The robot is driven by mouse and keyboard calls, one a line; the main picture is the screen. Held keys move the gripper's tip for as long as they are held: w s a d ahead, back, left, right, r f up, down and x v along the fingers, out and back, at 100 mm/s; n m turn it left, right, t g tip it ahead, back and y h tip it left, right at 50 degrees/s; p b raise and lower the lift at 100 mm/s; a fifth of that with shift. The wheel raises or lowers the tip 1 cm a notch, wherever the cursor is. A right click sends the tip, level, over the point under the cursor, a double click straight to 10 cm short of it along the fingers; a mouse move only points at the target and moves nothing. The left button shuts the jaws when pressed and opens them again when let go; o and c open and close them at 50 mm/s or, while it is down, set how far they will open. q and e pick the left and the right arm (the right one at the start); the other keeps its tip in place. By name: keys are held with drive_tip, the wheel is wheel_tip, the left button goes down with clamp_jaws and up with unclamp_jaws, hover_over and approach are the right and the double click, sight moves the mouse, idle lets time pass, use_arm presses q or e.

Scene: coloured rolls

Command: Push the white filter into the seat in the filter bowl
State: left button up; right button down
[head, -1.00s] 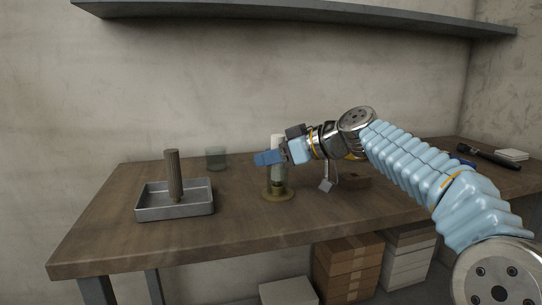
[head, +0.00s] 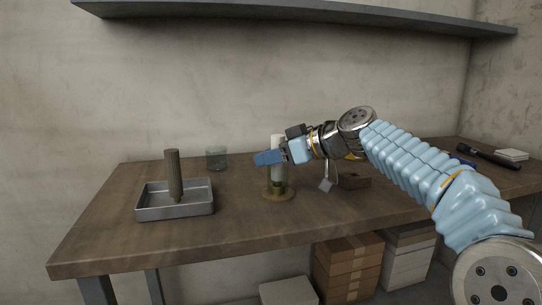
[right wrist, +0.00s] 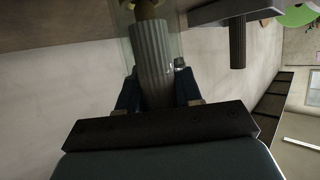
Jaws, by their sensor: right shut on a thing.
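The white filter (head: 278,141) stands upright, its pale top showing above my right gripper (head: 268,157) in the head view. The gripper is shut on it. In the right wrist view the pleated filter (right wrist: 154,58) runs from between the fingers into the clear filter bowl (right wrist: 124,35). The brass seat (right wrist: 148,8) shows at the bowl's far end. In the head view the bowl's brass foot (head: 268,196) rests on the table. I cannot tell whether the filter's lower end touches the seat. My left gripper is out of view.
A metal tray (head: 190,212) with a dark upright filter (head: 174,175) stands at the left. A greenish glass (head: 216,158) stands behind. The table's front left (head: 110,240) is clear.

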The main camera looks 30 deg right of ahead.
sight(276, 139)
drive_tip(key=shift+f, duration=0.1)
drive_tip(key=shift+r+p, duration=1.3)
drive_tip(key=shift+r, duration=0.5)
